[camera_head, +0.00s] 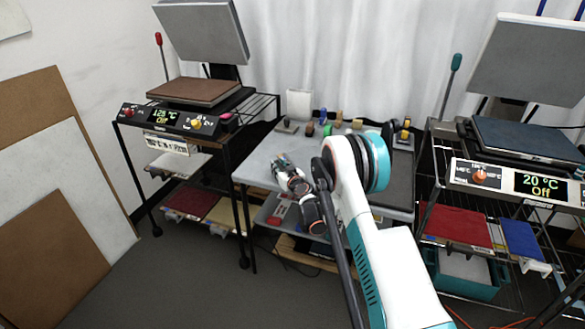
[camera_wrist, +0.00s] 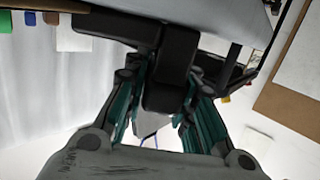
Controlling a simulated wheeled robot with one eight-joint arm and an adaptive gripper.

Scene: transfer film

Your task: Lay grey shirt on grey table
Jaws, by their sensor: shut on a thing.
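The grey table (camera_head: 262,158) stands between two press racks, with its grey top in view. My gripper (camera_head: 279,160) is at the table's left part, pointing to the back left. In the wrist view its teal-sided fingers (camera_wrist: 168,95) close on a dark block-like thing (camera_wrist: 170,72), which I cannot identify for sure. A pale grey slab-like surface (camera_wrist: 215,12) lies just beyond the fingers. No spread-out shirt is clear. A flat pale grey piece (camera_head: 181,162) on the left rack's shelf may be the grey shirt.
Small coloured items and a white holder (camera_head: 299,104) line the table's back. A dark mat (camera_head: 397,182) covers its right side. Brown boards (camera_head: 62,255) lean at the left wall.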

